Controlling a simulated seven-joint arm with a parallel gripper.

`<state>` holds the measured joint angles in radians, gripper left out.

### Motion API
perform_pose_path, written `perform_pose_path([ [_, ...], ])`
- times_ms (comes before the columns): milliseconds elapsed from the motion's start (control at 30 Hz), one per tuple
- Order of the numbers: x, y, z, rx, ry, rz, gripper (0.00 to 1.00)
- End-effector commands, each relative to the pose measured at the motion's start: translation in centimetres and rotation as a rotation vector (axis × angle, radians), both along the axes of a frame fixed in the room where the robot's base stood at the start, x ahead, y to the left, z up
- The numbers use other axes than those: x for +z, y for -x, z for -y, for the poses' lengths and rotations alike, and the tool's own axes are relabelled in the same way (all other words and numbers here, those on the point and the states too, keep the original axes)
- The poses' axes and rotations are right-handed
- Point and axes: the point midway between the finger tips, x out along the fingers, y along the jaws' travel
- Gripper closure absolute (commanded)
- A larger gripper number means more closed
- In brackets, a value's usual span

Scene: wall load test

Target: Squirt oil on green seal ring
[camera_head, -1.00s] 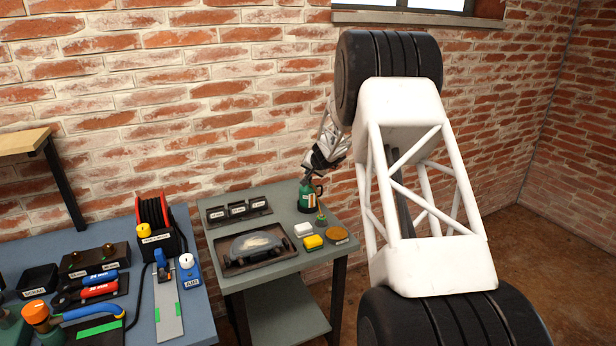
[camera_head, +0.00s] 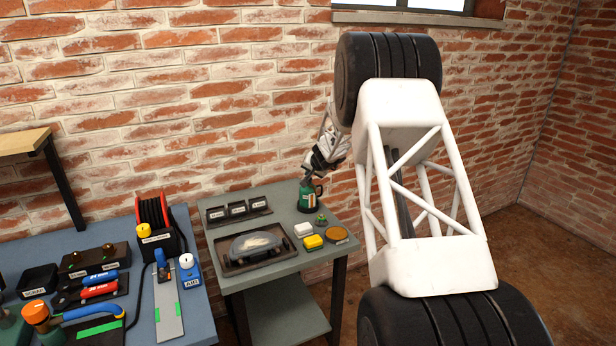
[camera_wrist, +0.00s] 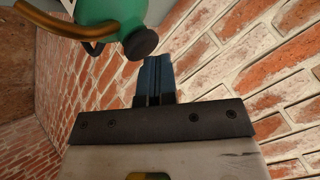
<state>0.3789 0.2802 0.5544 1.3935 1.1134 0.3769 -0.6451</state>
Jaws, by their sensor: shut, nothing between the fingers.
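A green oil can (camera_head: 306,197) with a dark base and a dark handle on its right stands on the small grey table. In the wrist view the green can (camera_wrist: 97,22) fills the upper left, with a brown curved handle and a black round end. My gripper (camera_head: 309,178) is just above the can's top in the head view. In the wrist view my gripper (camera_wrist: 158,66) is shut and empty, its blue-grey fingertips close beside the black end. I cannot tell whether they touch. A small green item (camera_head: 321,219) lies in front of the can; it is too small to identify as the seal ring.
A blue bench (camera_head: 200,318) with tools stands left. The brick wall is close behind.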

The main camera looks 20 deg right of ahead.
Motion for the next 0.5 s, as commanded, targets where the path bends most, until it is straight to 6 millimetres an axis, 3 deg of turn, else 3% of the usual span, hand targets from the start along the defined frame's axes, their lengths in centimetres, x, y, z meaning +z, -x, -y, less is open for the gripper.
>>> perform_pose_path([
  [500,2.0,0.0,0.0,0.001,0.0,-0.001,1.0],
])
